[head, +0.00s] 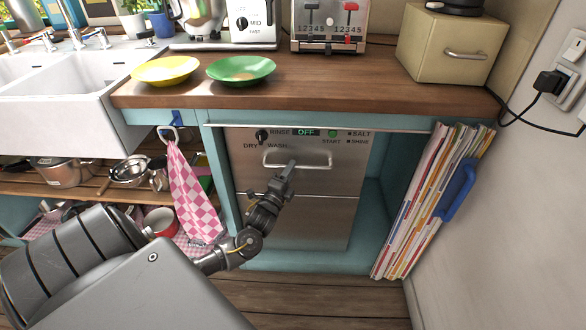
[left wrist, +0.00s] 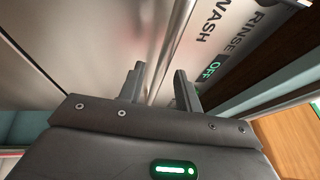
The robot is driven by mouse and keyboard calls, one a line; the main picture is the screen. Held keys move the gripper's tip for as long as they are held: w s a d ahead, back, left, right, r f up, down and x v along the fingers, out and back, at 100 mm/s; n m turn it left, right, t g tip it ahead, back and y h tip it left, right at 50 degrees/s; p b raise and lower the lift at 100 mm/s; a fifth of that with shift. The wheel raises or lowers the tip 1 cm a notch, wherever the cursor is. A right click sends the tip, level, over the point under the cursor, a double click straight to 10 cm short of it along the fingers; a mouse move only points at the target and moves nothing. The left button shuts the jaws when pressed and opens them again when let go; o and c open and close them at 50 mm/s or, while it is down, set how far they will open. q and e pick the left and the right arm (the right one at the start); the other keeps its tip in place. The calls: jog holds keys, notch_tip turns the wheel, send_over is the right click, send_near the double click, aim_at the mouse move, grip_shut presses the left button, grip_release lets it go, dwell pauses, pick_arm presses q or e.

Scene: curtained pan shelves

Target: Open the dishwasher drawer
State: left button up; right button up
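The dishwasher drawer (head: 246,178) has a brushed-metal front below the blue-edged counter and looks closed. Its horizontal bar handle (head: 318,161) is on the upper part of the front, under the panel with a green OFF display. My left gripper (head: 290,168) reaches up to the handle's middle from below. In the left wrist view, the left gripper's two fingers (left wrist: 158,85) stand apart, close to the metal front. A metal bar or edge runs between them; I cannot tell if they touch it. My right gripper is not in view.
A pink checked towel (head: 190,197) hangs left of the dishwasher, beside shelves of pots (head: 58,172). Upright magazines (head: 428,205) with a blue holder stand at the right. Yellow (head: 165,70) and green (head: 241,71) plates lie on the wooden counter (head: 330,88). The floor in front is clear.

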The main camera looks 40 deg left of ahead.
pick_arm(q)
jog(key=shift+x, duration=1.15)
grip_shut()
